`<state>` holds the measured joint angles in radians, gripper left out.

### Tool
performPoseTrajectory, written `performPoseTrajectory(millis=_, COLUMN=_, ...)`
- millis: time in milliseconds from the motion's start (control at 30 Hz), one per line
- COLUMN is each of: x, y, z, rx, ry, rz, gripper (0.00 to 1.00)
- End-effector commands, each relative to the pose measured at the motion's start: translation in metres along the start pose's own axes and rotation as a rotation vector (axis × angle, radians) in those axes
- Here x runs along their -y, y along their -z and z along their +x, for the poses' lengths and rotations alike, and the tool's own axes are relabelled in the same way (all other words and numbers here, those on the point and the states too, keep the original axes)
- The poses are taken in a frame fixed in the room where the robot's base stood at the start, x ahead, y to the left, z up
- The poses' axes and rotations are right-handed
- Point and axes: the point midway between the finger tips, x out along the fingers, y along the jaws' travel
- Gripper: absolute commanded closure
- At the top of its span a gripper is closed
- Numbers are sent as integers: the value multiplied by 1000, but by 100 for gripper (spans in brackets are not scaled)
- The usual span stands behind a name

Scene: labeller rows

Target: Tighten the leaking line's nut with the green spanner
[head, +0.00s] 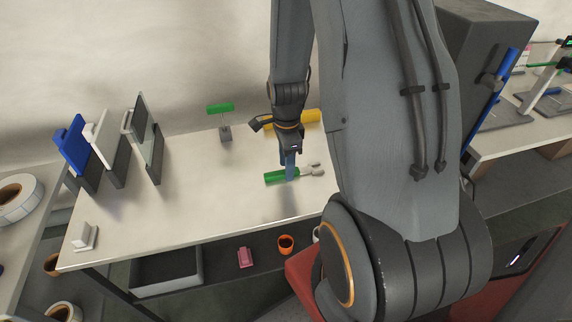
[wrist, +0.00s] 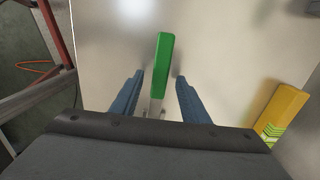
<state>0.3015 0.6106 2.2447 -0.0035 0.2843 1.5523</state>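The green spanner (head: 275,177) lies flat on the pale bench, its green handle to the left and its grey jaw end to the right. My gripper (head: 290,174) points down over it, with blue fingers at the handle. In the wrist view, the spanner's green handle (wrist: 161,62) runs between the two spread fingers of my gripper (wrist: 160,76), with a gap on each side. The gripper is open. The grey end is partly hidden by the gripper body in that view. I cannot make out a leaking line or its nut in either view.
A green-topped stand (head: 221,109) and upright panels, one blue (head: 73,147), stand further left. A small white block (head: 84,236) sits near the front left corner. The bench's front middle is clear.

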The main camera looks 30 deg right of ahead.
Motion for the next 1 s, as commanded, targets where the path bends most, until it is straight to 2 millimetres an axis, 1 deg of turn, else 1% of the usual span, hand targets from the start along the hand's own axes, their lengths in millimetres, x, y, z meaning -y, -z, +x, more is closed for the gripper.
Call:
performPoseTrajectory(millis=167, x=0, y=0, z=-1, rx=0, ry=0, rz=0, gripper=59)
performPoseTrajectory(millis=267, x=1, y=0, z=-7, rx=0, ry=1, rz=0, gripper=59)
performPoseTrajectory(millis=700, x=2, y=0, z=-63, rx=0, ry=4, rz=0, gripper=59)
performPoseTrajectory(millis=833, x=1, y=0, z=-73, rx=0, ry=2, rz=0, gripper=59)
performPoseTrajectory(millis=1000, x=0, y=0, z=-78, rx=0, ry=0, rz=0, gripper=59)
